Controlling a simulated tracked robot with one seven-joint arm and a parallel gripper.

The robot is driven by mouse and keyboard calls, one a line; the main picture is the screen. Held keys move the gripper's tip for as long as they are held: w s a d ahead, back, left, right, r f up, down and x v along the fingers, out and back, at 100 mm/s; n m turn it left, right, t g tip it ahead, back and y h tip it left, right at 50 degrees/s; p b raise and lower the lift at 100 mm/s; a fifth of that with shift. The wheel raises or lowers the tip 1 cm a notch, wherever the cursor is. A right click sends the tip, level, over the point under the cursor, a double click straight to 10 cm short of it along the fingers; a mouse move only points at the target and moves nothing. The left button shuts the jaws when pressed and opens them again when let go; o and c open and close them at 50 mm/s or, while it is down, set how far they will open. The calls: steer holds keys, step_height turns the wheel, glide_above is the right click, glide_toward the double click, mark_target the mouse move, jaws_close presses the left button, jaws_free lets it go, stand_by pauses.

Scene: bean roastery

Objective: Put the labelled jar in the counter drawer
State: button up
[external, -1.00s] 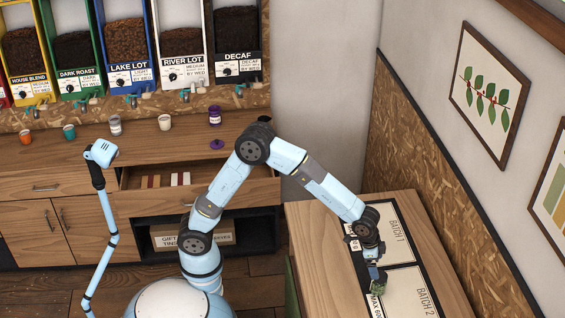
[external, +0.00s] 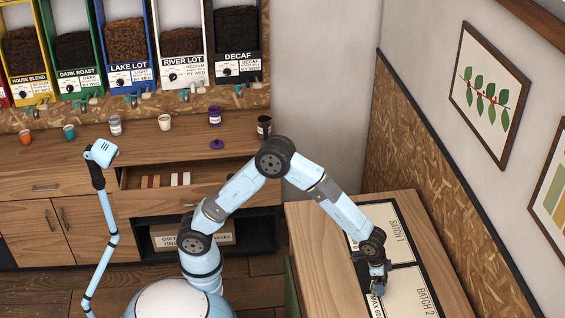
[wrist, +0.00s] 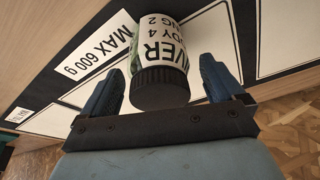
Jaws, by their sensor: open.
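The labelled jar (wrist: 163,45) has a black ribbed lid and a white label reading "VER" and "BODY 4". It lies between the spread fingers of my gripper (wrist: 163,80) in the wrist view, with gaps at both sides. In the external view my gripper (external: 378,282) is low over the batch mat (external: 406,282) on the right table, and the jar is mostly hidden there. The counter drawer (external: 150,203) is pulled out, with small cream and red blocks inside at its left; part is behind my arm.
A blue lamp-like stand (external: 103,153) rises left of my base. The wood-chip panel (external: 420,170) borders the table.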

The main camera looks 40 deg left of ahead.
steer(key=shift+c, duration=0.3)
steer(key=c, duration=1.3)
steer(key=shift+d+v, duration=0.15)
steer(key=shift+v, duration=0.8)
steer(key=shift+d+v, duration=0.2)
steer(key=shift+v, duration=0.75)
steer(key=shift+c, duration=0.2)
steer(key=s+a+r, duration=0.7)
steer(key=a+r, duration=0.2)
steer(key=a, duration=0.2)
steer(key=shift+s+a+r, duration=0.15)
steer(key=shift+a+r, duration=0.1)
